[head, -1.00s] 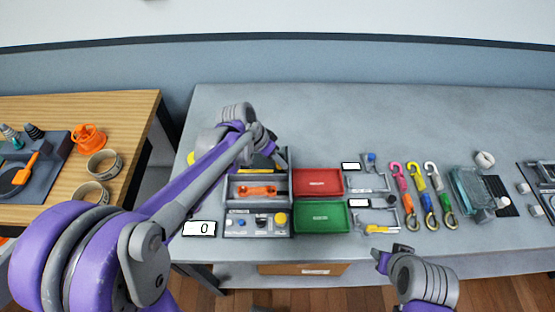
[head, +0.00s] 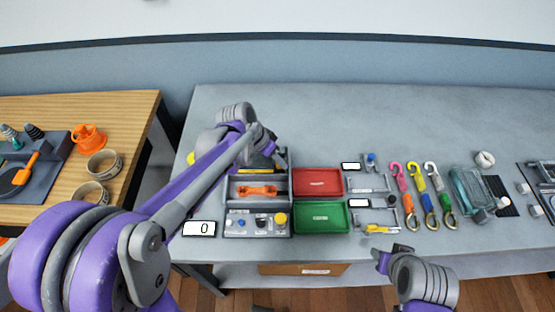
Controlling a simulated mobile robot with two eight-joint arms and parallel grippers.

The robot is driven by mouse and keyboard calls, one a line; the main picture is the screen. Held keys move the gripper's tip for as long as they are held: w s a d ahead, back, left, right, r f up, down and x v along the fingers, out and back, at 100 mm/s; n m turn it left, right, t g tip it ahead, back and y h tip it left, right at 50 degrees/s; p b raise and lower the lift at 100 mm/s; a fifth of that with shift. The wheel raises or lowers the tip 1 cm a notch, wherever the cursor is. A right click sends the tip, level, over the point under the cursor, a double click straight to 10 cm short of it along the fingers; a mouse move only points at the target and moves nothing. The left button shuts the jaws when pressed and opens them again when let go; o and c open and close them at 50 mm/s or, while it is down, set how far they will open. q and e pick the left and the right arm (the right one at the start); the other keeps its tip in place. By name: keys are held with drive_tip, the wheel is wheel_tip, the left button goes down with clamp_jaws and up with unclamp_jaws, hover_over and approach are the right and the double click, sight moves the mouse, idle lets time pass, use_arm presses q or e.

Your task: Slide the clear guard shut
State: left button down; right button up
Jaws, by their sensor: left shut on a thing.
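A grey test fixture (head: 286,188) stands on the bench with an orange part (head: 257,191) lying in its bay. Its front panel (head: 240,224) has a blue knob and a large yellow button (head: 281,218). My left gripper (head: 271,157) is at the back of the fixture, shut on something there. My own arm and wrist hide much of that spot. The clear guard cannot be made out for certain, so I cannot tell how far it is open. My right gripper (head: 381,261) is low at the bench's front edge, away from the fixture; its jaws are unclear.
A red tray (head: 318,182) and a green tray (head: 321,217) stand right of the fixture. A white display (head: 200,229) reading 0 is at its front left. Coloured hooks (head: 421,178) and a clear teal box (head: 470,190) lie further right. The back of the bench is clear.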

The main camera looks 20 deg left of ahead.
use_arm(q)
drive_tip(key=s, duration=0.2)
drive_tip(key=s+d, duration=0.1)
drive_tip(key=s, duration=0.2)
drive_tip(key=s+d, duration=0.1)
drive_tip(key=s, duration=0.2)
drive_tip(key=shift+s+d+r, duration=0.1)
drive_tip(key=shift+s+d, duration=0.1)
drive_tip(key=shift+s, duration=0.05)
drive_tip(key=shift+s+d, duration=0.15)
drive_tip(key=shift+s, duration=0.3)
use_arm(e)
drive_tip(key=shift+w+r, duration=0.2)
use_arm(q)
drive_tip(key=c, duration=1)
unclamp_jaws()
drive_tip(key=shift+o, duration=0.3)
drive_tip(key=shift+s, duration=0.2)
use_arm(e)
drive_tip(key=shift+s, duration=0.2)
use_arm(q)
drive_tip(key=p+v, duration=0.1)
drive_tip(key=v, duration=0.9)
drive_tip(key=shift+r+p, duration=0.3)
drive_tip(key=shift+r, duration=0.05)
use_arm(e)
drive_tip(key=shift+w+r, duration=0.25)
drive_tip(key=shift+r, duration=0.25)
drive_tip(key=shift+w+r, duration=0.25)
drive_tip(key=shift+r, duration=0.25)
